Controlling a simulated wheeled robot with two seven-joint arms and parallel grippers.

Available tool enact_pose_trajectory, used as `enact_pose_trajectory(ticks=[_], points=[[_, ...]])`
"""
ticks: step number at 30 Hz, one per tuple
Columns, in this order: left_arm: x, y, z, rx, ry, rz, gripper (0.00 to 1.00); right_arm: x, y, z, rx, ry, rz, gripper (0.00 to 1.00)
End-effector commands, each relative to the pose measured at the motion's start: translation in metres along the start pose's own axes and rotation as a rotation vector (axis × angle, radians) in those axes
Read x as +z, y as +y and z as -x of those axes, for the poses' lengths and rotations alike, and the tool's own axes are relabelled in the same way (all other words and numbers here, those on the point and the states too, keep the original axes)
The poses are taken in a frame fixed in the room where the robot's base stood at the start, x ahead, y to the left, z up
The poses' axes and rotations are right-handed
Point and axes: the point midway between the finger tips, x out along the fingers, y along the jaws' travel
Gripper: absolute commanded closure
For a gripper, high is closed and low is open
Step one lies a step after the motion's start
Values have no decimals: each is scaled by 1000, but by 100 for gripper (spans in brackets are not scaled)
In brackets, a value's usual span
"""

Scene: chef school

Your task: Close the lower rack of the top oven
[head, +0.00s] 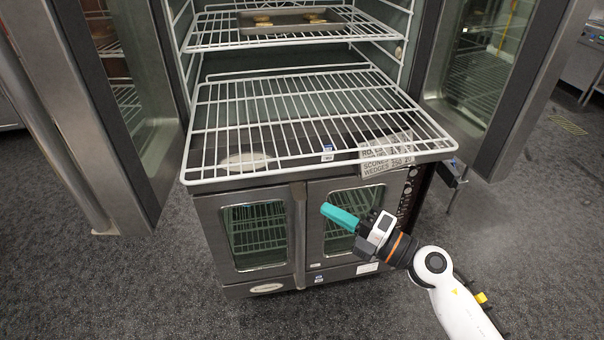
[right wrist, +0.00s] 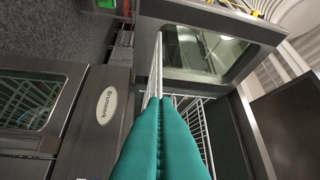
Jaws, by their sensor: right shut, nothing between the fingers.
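The lower rack (head: 300,112) of the top oven is a white wire shelf. In the head view it sticks out of the oven toward me, its front bar past the oven's front face. Nothing lies on it. My right gripper (head: 326,209) has teal fingers that are shut and empty. It is in front of the lower oven's doors, below the rack's front edge in the picture. In the right wrist view the teal fingers (right wrist: 160,105) are together, and white rack wires (right wrist: 196,125) show behind them. I cannot tell whether they touch the rack. My left gripper is not in view.
The top oven's left door (head: 118,120) and right door (head: 480,75) stand open on both sides. An upper rack (head: 225,35) holds a tray (head: 290,28) with a few food pieces. The lower oven's doors (head: 255,232) are shut. Grey floor (head: 110,285) is clear in front.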

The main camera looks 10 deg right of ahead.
Motion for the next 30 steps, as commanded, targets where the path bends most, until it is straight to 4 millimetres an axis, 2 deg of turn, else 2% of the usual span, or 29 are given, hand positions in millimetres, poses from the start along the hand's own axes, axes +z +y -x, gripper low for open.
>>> enact_pose_trajectory(ticks=[1,6,9,12,18,30], points=[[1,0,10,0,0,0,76,-1,-7,-14,-5,0,-3,100],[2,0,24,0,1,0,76,-1,-6,-51,-5,1,-5,100],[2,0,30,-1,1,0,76,-2,-5,-69,-3,1,-3,100],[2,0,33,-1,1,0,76,-15,-3,-79,-2,2,-4,100],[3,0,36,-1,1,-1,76,-27,-1,-90,-1,2,-3,100],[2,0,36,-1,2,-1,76,-29,0,-91,-1,1,-2,100]])
